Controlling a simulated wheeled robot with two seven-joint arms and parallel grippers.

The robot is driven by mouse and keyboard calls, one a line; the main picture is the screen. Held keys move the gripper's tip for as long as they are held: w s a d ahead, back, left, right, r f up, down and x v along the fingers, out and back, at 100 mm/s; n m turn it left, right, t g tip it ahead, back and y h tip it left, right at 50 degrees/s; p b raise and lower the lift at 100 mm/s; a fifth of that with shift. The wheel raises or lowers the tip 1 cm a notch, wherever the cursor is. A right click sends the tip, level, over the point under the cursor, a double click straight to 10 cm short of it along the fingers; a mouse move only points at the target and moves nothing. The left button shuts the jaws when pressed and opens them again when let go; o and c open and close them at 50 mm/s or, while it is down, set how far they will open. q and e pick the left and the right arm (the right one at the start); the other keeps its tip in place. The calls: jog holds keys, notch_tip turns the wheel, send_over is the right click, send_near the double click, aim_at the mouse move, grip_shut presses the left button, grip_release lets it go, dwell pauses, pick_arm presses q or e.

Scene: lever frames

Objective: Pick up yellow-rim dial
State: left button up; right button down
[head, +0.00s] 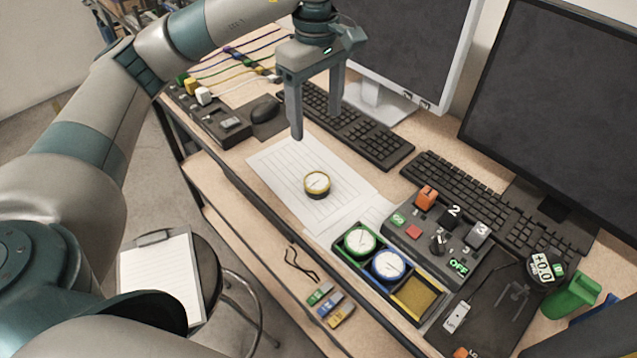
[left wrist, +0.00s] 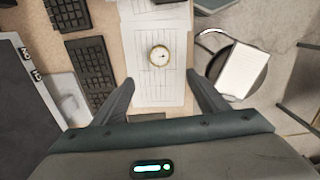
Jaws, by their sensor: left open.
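The yellow-rim dial (head: 317,183) lies face up on lined white paper on the desk, with a white face and a gold-yellow rim. It also shows in the left wrist view (left wrist: 159,55), ahead of the fingers and roughly midway between them. My left gripper (head: 318,128) is open and empty, above the desk beyond the dial, with its fingers pointing down. Its two fingers (left wrist: 162,85) stand wide apart in the left wrist view. My right gripper is not in view.
A tray holds a green-rim dial (head: 360,241), a blue-rim dial (head: 388,265) and an empty yellow compartment (head: 415,298). A control box (head: 437,238) stands beside it. Keyboards (head: 345,122) and monitors line the back. A clipboard (head: 160,272) lies on a stool. Paper around the dial is clear.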

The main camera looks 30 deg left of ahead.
pick_arm(q)
jog(key=p, duration=0.5)
send_over(318, 181)
notch_tip(318, 181, down, 11)
jog(key=shift+f, duration=0.7)
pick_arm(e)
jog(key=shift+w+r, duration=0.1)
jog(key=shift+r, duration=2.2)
